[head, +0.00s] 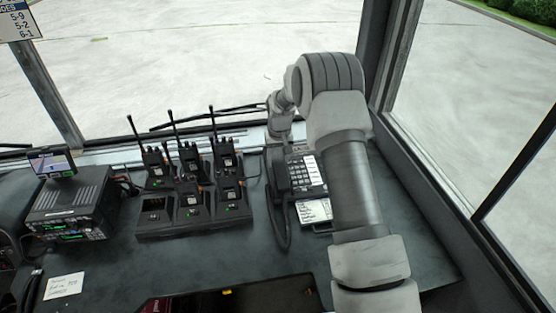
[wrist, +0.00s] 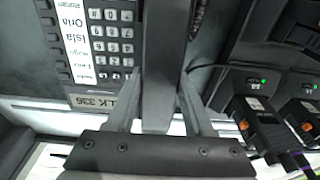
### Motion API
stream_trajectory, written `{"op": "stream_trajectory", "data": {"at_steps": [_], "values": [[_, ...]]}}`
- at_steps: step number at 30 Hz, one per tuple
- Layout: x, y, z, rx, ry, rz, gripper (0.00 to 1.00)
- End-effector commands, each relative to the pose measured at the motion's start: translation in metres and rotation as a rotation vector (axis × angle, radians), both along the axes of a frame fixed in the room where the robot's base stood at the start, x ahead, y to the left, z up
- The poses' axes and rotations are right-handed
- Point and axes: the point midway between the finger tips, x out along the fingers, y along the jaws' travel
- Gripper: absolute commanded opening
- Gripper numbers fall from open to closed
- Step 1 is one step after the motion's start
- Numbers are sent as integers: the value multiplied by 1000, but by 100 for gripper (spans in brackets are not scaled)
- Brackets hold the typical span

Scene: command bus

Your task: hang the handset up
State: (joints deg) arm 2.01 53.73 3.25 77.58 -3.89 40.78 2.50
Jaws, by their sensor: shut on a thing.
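The dark handset (wrist: 165,60) is between the two fingers of my gripper (wrist: 162,85), which is shut on it. In the head view the handset (head: 276,172) shows as a dark upright shape at the left side of the desk phone. The phone (head: 304,172) has a keypad and a white label strip; its keypad (wrist: 112,45) also shows left of the handset in the wrist view. I cannot tell whether the handset touches the cradle.
A charger rack (head: 190,225) with several upright radios stands left of the phone. A radio unit with a small screen (head: 52,163) is at far left. Windows and frames bound the desk behind and right.

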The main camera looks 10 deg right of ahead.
Motion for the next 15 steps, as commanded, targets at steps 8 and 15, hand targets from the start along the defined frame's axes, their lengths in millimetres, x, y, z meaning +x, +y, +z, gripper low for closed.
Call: {"op": "stream_trajectory", "data": {"at_steps": [8,15], "values": [[0,0,0,0,-1,0,0],[0,0,0,0,-1,0,79]]}}
